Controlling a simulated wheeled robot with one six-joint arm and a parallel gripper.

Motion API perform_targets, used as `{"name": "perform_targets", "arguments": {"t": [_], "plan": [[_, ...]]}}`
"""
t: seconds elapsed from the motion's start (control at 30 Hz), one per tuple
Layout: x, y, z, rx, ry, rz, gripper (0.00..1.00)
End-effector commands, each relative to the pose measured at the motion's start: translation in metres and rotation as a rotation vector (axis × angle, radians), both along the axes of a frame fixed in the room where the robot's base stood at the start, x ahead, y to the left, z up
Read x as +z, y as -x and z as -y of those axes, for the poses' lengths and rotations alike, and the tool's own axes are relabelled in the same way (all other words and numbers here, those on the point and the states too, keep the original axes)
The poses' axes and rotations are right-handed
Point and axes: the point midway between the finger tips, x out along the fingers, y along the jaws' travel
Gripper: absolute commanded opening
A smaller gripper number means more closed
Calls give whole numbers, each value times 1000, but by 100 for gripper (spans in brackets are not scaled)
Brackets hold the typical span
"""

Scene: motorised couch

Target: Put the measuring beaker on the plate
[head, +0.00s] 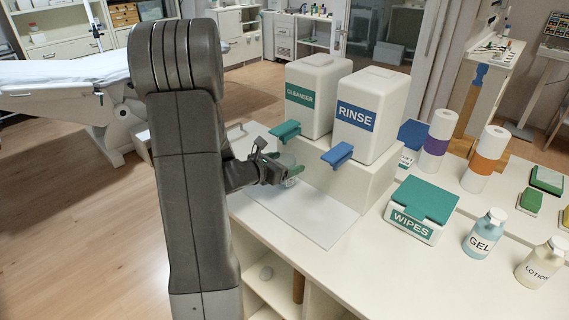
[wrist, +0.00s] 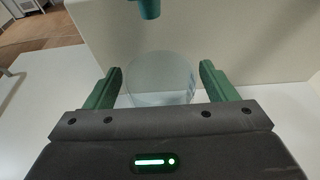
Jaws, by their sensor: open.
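The clear measuring beaker (wrist: 160,78) stands between the fingers of my gripper (wrist: 161,70) in the wrist view. The fingers are open, with a gap visible on each side of the beaker. In the head view my gripper (head: 290,171) is low in front of the dispenser stand and partly hides the beaker (head: 288,159). A green spout (wrist: 149,9) is just beyond and above the beaker. A flat white panel (head: 315,218) lies on the counter in front of the stand; I cannot tell whether it is the plate. Any contents of the beaker are unclear.
The CLEANSER dispenser (head: 313,95) and RINSE dispenser (head: 368,113) stand on a white raised block (head: 355,187). A WIPES box (head: 421,210), a GEL bottle (head: 484,234) and a LOTION bottle (head: 539,263) are to the right. The panel's front area is clear.

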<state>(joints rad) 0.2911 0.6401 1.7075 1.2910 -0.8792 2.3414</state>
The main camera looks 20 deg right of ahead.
Motion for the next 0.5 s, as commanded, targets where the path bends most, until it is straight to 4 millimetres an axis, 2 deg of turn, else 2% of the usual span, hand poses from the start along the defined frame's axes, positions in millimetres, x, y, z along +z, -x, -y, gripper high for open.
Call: {"name": "perform_targets", "arguments": {"t": [0.23,0.5], "plan": [[6,0,0,0,0,-1,78],[19,19,-49,5,0,3,78]]}}
